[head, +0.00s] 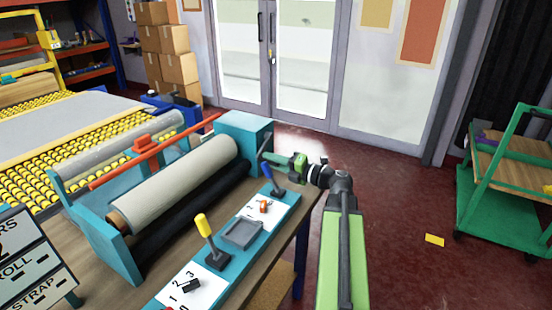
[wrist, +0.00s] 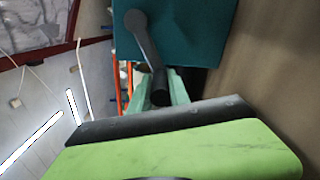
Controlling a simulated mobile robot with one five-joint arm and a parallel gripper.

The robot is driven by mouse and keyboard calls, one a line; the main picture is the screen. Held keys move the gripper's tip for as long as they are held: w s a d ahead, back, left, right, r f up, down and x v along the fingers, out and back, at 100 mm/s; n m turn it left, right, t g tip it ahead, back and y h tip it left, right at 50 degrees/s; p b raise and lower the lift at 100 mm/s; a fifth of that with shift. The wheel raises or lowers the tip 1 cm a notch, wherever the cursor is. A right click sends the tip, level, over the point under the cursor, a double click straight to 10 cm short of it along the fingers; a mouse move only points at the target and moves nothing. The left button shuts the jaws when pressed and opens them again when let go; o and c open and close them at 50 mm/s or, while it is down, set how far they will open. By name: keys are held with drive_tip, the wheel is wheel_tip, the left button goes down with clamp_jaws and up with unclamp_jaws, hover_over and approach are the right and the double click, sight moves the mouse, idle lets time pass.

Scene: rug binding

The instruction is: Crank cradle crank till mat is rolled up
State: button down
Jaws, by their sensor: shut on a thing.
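The teal cradle (head: 243,128) stands on the workbench at centre left. A beige mat roll (head: 180,188) lies across it, beside a black roller (head: 195,208). The crank is a dark arm on the side of the cradle's teal end box; in the wrist view the crank arm (wrist: 143,45) hangs from that box, with its black handle (wrist: 160,88) at the lower end. My gripper (head: 288,163) is at the right of the end box, shut on the crank handle.
A teal panel (head: 265,218) in front carries a yellow-knobbed lever (head: 203,226), a blue lever (head: 270,182) and a grey tray (head: 242,234). An orange bar (head: 110,177) runs above the rolls. A green cart (head: 485,205) stands right; red floor between is mostly clear.

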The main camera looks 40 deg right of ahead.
drive_tip(key=shift+a+r+m+p, duration=0.15)
drive_tip(key=shift+r+m+p, duration=0.15)
drive_tip(key=shift+r+m, duration=0.25)
drive_tip(key=shift+s, duration=0.1)
drive_tip(key=c, duration=1.2)
unclamp_jaws()
drive_tip(key=shift+f, duration=0.1)
drive_tip(key=shift+c, duration=0.2)
drive_tip(key=v, duration=1.7)
drive_tip(key=shift+s, duration=0.2)
